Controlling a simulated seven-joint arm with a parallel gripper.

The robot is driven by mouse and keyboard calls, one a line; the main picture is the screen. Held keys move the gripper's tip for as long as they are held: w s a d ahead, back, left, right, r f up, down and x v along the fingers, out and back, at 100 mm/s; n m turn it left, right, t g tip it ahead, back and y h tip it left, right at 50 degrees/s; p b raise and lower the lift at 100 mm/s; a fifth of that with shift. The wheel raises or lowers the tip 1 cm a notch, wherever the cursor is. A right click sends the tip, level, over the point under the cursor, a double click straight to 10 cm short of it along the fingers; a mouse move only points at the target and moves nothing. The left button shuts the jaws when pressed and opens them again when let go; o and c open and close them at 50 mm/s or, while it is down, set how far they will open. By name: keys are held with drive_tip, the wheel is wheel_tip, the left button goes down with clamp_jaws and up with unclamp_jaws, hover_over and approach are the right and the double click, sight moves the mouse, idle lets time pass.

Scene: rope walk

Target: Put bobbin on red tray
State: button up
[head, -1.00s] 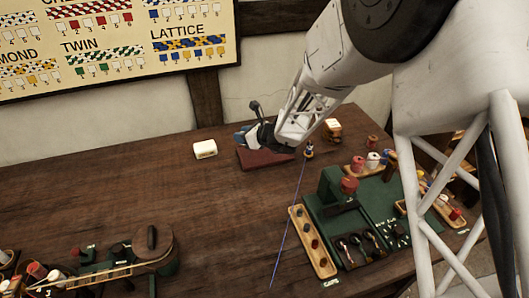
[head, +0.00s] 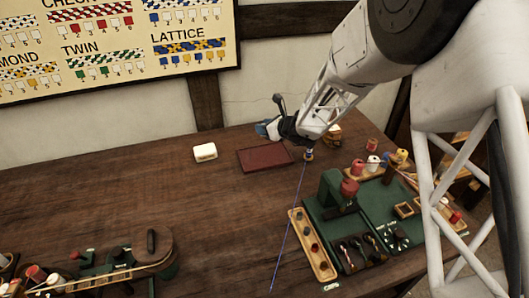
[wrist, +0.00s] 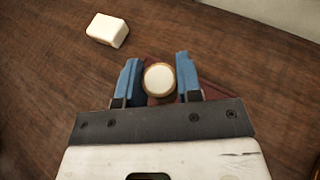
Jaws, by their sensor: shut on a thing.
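The red tray (head: 265,158) lies flat on the table near the wall, and its top looks bare in the head view. My gripper (head: 266,129) is just behind and above it. In the wrist view my gripper (wrist: 159,80) has its blue fingers on either side of a round, cream-topped bobbin (wrist: 159,79).
A white block (head: 205,152) sits left of the tray; it also shows in the wrist view (wrist: 107,30). A green station (head: 345,205) with spools and a wooden rack (head: 313,245) stands at the right. A braiding device (head: 150,255) is front left. The table's middle is clear.

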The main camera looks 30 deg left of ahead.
drive_tip(key=shift+f, duration=2.85)
drive_tip(key=shift+f, duration=1.9)
drive_tip(key=shift+f, duration=0.15)
drive_tip(key=o, duration=0.9)
